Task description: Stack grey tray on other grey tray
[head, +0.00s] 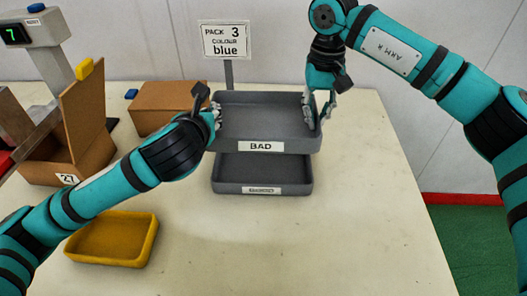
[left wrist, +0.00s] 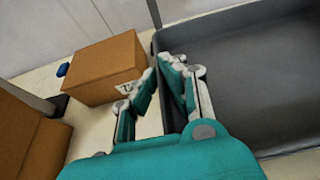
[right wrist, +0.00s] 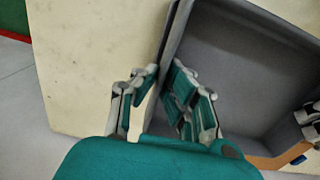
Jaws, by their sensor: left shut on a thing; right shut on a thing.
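The upper grey tray (head: 265,112), labelled BAD, is empty and looks level. It is held above the lower grey tray (head: 262,172), which rests on the table and whose rear part is hidden beneath it. The lower tray's label is too blurred to read. My left gripper (head: 217,115) is shut on the upper tray's left wall; the left wrist view shows the fingers (left wrist: 167,85) at this wall. My right gripper (head: 319,108) is shut on its right wall, also seen in the right wrist view (right wrist: 160,88).
A yellow tray (head: 112,238) lies at the front left of the table. A closed brown box (head: 165,105) and an open box (head: 85,130) stand at the left. A sign (head: 225,40) on a post stands behind the trays. The table's front and right are clear.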

